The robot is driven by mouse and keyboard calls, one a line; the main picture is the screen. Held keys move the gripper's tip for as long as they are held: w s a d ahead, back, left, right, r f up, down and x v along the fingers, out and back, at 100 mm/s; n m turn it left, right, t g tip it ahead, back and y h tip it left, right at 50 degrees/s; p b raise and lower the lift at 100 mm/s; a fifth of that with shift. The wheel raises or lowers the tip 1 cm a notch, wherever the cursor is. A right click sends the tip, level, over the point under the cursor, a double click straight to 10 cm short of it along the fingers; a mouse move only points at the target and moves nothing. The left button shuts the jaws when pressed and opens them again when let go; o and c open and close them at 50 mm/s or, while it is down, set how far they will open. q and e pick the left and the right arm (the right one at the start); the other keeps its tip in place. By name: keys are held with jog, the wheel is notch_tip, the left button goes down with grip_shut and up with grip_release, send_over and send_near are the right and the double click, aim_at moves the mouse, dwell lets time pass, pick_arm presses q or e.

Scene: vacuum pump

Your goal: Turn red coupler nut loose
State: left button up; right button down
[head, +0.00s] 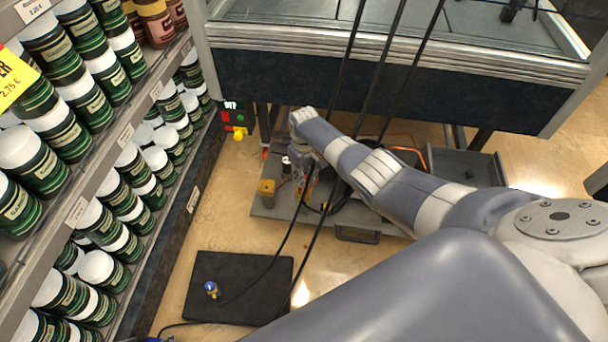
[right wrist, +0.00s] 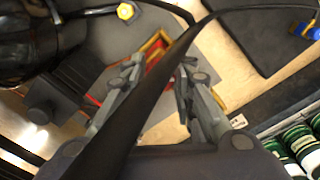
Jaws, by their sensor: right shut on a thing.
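My right arm reaches across the pump tray (head: 268,207) in the head view, with its gripper (head: 308,168) low among the pump parts. In the right wrist view the gripper (right wrist: 160,78) has its two fingers close around a red part, which appears to be the red coupler nut (right wrist: 153,58). A black cable crosses in front and hides part of the nut and the grip. Yellow edges show beside the red part.
A black mat (head: 238,270) on the floor bears a small blue and yellow fitting (head: 211,289). Black cables hang across the work area. A brass-coloured block (head: 266,190) stands at the tray's left. Shelves of jars (head: 70,130) line the left; a counter (head: 380,85) stands behind.

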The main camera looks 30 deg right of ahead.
jog(key=n, duration=0.4)
jog(key=shift+n, duration=0.8)
dwell(1.0)
jog(key=c, duration=1.3)
grip_release()
notch_tip(320, 180, up, 12)
